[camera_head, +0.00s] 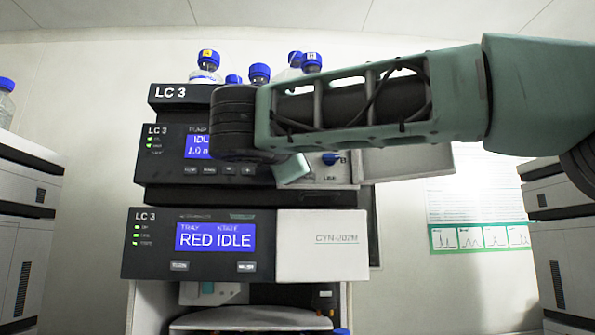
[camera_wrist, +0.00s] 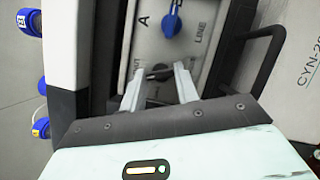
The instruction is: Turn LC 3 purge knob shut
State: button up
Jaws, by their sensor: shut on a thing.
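The LC 3 stack (camera_head: 180,95) stands in the middle of the head view, with a pump module (camera_head: 165,160) above a module whose screen reads RED IDLE (camera_head: 215,238). In the wrist view, the two pale fingers of my gripper (camera_wrist: 159,82) reach to the pump's light panel and are closed on a small dark knob (camera_wrist: 158,72), which I take to be the purge knob. Its marking and turn angle are mostly hidden by the fingers. A blue knob (camera_wrist: 172,25) marked A and LINE sits apart from the fingers; it also shows in the head view (camera_head: 330,158).
Bottles with blue caps (camera_head: 258,73) stand on top of the stack. A dark handle (camera_wrist: 268,60) and an open door panel (camera_head: 410,163) flank the knobs. Other instruments stand at the far left (camera_head: 28,200) and far right (camera_head: 560,230). A chart poster (camera_head: 480,215) hangs behind.

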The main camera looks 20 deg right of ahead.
jog(key=m+g, duration=0.1)
jog(key=m, duration=0.1)
jog(key=m+b, duration=0.1)
jog(key=m, duration=0.1)
jog(key=shift+m+g+y, duration=0.3)
jog(key=shift+m+g, duration=0.1)
dwell(0.4)
jog(key=o, duration=0.7)
jog(key=shift+r, duration=0.1)
jog(key=b+v, duration=0.1)
jog(key=v, duration=1.6)
jog(key=shift+s, duration=0.25)
jog(key=shift+a, duration=0.1)
